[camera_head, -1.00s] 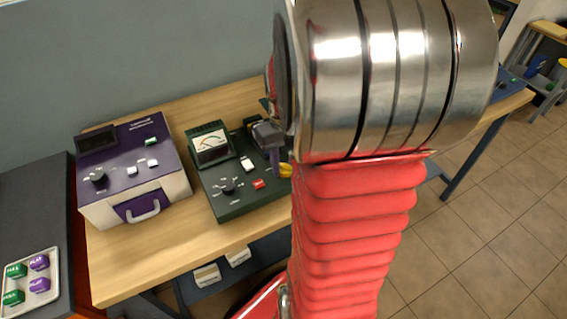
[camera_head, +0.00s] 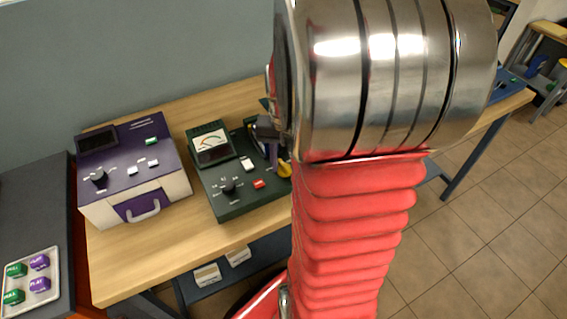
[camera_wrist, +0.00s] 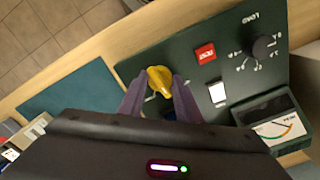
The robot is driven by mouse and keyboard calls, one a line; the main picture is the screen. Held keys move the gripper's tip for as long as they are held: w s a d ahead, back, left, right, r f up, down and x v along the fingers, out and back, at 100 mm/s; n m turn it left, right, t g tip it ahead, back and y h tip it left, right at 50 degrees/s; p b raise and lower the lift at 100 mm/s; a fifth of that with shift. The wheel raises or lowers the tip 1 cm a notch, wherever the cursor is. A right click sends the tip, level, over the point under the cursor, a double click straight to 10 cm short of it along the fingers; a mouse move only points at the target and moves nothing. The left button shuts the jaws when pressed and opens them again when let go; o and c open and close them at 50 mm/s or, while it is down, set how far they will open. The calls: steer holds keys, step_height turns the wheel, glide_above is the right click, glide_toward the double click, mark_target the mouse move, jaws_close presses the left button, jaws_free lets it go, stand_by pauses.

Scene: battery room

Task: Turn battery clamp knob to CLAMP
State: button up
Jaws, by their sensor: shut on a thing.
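The battery clamp knob is a yellow knob (camera_wrist: 159,81) on the dark green tester panel (camera_wrist: 195,45), near the panel's edge in the wrist view. In the head view the yellow knob (camera_head: 285,169) shows just left of my arm, which hides part of the tester (camera_head: 236,205). My gripper (camera_wrist: 159,88) is shut on the yellow knob, one purple finger on each side of it. It also shows in the head view (camera_head: 278,164), coming down from above. The knob's markings are hidden or too small to read.
The tester carries a red button (camera_wrist: 206,53), a white switch (camera_wrist: 217,94), a black dial (camera_wrist: 264,47) and an analog meter (camera_wrist: 277,127). A purple and white device (camera_head: 135,170) stands to its left on the wooden table (camera_head: 180,244). A tray (camera_head: 52,303) holds several green and purple pieces.

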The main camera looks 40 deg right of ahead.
steer(key=m, duration=0.5)
steer(key=shift+m, duration=0.3)
steer(key=shift+o, duration=0.2)
steer(key=m, duration=0.5)
steer(key=shift+m, duration=0.3)
steer(key=shift+w, duration=0.1)
steer(key=o, duration=1)
steer(key=shift+o, duration=0.2)
step_height(320, 180, up, 14)
